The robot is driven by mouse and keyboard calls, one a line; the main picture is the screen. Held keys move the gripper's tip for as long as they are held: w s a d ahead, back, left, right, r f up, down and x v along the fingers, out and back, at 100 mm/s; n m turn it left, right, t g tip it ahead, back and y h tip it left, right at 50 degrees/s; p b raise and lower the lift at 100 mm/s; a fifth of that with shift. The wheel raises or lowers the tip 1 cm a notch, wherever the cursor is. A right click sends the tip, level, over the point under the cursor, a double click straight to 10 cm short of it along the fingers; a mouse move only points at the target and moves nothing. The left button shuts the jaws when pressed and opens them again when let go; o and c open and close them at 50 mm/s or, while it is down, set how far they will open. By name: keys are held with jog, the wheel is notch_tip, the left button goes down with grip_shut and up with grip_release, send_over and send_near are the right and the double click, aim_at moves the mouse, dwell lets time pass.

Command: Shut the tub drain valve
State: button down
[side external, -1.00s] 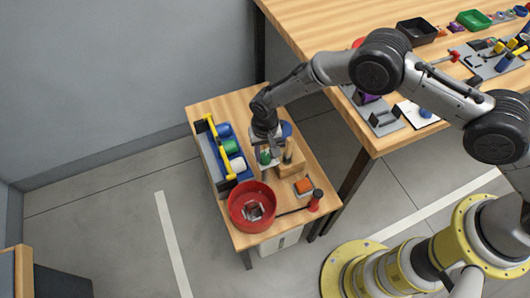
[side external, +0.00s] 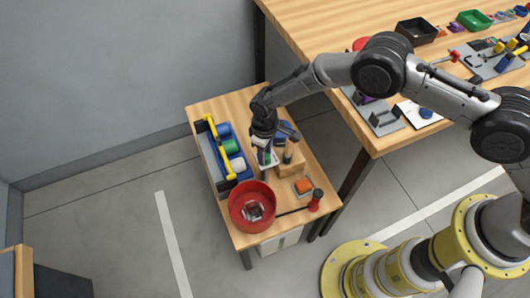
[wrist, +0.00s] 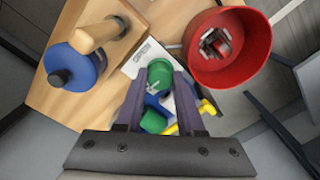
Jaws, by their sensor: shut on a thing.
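In the side view my gripper (side external: 264,156) points down over the small table, between the blue toolbox and the wooden block. The valve is mostly hidden there. I cannot tell the valve's open or shut setting.
A red tub (wrist: 228,72) with a metal part inside stands close by. A wooden block (side external: 292,164) with a peg and a blue disc (wrist: 73,70) is on the other side. A white lettered card (wrist: 146,56) lies below.

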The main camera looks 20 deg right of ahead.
jog(key=shift+n, duration=0.5)
jog(key=c, duration=0.5)
grip_release()
jog(key=shift+r, duration=0.15)
notch_tip(320, 180, up, 14)
jog(key=shift+f, duration=0.2)
dwell(0.4)
